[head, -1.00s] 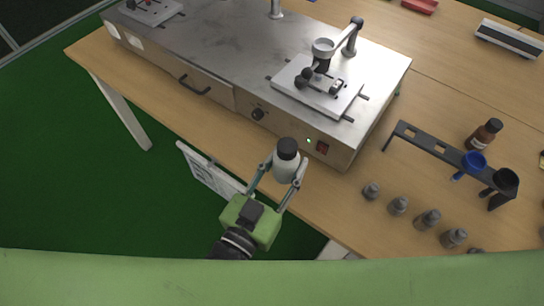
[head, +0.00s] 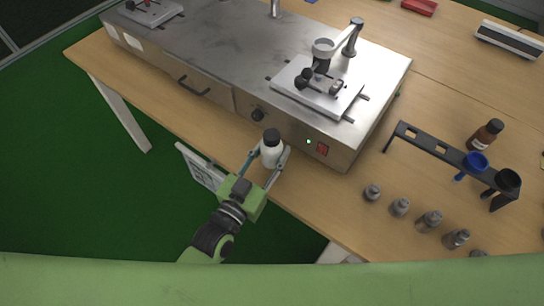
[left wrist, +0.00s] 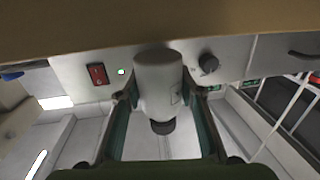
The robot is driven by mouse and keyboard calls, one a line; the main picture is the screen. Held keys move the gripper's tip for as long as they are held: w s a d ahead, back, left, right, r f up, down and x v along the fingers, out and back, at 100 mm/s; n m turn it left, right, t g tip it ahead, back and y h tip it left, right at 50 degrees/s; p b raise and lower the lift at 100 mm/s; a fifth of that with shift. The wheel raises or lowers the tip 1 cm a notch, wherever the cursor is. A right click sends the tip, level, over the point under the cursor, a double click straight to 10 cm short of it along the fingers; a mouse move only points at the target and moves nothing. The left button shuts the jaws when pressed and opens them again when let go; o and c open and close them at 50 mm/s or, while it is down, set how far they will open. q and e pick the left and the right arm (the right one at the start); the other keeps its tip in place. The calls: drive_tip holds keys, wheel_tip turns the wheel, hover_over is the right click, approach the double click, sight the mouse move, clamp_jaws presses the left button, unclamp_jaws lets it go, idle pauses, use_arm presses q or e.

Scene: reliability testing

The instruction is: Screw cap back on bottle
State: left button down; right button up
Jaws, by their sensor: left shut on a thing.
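A white bottle (head: 271,154) with a black cap (head: 271,135) on its top is upright in front of the steel unit at the table's front edge. My left gripper (head: 270,157) is shut on the bottle, with one finger on each side of its body. In the left wrist view the bottle (left wrist: 158,85) appears upside down between the fingers, with the dark cap (left wrist: 162,127) at its lower end. I cannot tell how tightly the cap sits. My right gripper is not in view.
The steel unit (head: 215,60) with a red switch and a dark knob stands just behind the bottle. Bare tabletop (head: 330,205) lies right of my gripper.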

use_arm(q)
drive_tip(key=shift+f, duration=1.25)
drive_tip(key=shift+s+f, duration=0.1)
drive_tip(key=c, duration=1.4)
unclamp_jaws()
drive_tip(key=shift+f, duration=0.1)
drive_tip(key=shift+s, duration=0.2)
drive_tip(key=p+v, duration=0.3)
drive_tip(key=v, duration=0.8)
drive_tip(key=shift+s+a, duration=0.2)
drive_tip(key=shift+s, duration=0.05)
